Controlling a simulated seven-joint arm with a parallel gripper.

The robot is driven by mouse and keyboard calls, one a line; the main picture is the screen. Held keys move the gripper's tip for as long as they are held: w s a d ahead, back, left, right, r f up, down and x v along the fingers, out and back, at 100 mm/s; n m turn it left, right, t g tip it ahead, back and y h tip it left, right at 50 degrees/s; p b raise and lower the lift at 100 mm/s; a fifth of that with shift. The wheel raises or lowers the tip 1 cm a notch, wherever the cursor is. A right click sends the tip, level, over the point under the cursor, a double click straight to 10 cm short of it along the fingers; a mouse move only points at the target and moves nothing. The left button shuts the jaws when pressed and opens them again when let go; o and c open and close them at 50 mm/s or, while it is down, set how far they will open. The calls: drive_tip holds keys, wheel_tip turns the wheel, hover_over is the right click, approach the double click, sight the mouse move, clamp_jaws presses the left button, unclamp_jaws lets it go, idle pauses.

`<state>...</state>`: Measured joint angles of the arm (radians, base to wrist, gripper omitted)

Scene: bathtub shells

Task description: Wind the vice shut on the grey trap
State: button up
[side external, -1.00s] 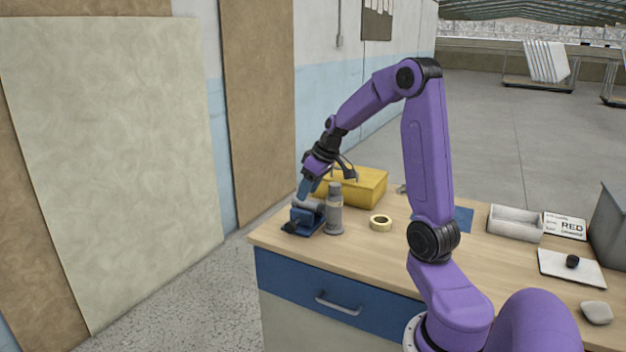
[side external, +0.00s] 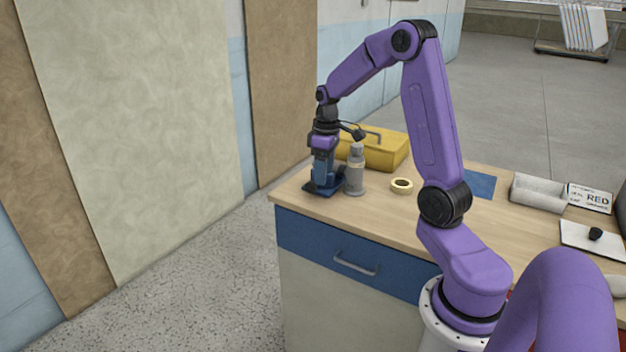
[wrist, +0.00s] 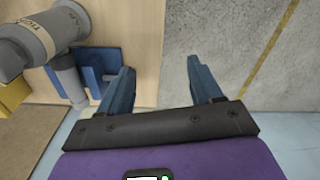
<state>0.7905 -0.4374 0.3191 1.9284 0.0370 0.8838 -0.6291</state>
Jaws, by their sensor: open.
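The blue vice (side external: 339,185) stands near the left end of the bench, partly hidden behind my gripper (side external: 323,178). It also shows left of my fingers in the wrist view (wrist: 92,66). The grey trap (side external: 355,172) stands upright right beside the vice; its banded body (wrist: 72,22) and a pipe show at upper left in the wrist view. I cannot tell how firmly the jaws meet it, and I cannot make out the vice's handle. My gripper points down, its blue fingers open with nothing between them (wrist: 159,72). The left finger is close to the vice.
A yellow toolbox (side external: 386,152) stands behind the trap and a tape roll (side external: 402,186) lies to its right. The bench edge passes beneath my fingers in the wrist view, with floor beyond.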

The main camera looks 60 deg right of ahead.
drive_tip(key=a+f+n+g+h, duration=0.4)
drive_tip(key=f+g, duration=0.1)
drive_tip(key=f, duration=0.2)
drive_tip(key=n+t+h, duration=0.5)
drive_tip(key=n+h, duration=0.4)
drive_tip(key=h, duration=0.5)
approach(309, 188)
drive_tip(key=d, duration=0.9)
drive_tip(key=shift+f, duration=0.1)
drive_tip(key=shift+c, duration=0.4)
drive_tip(key=c, duration=1)
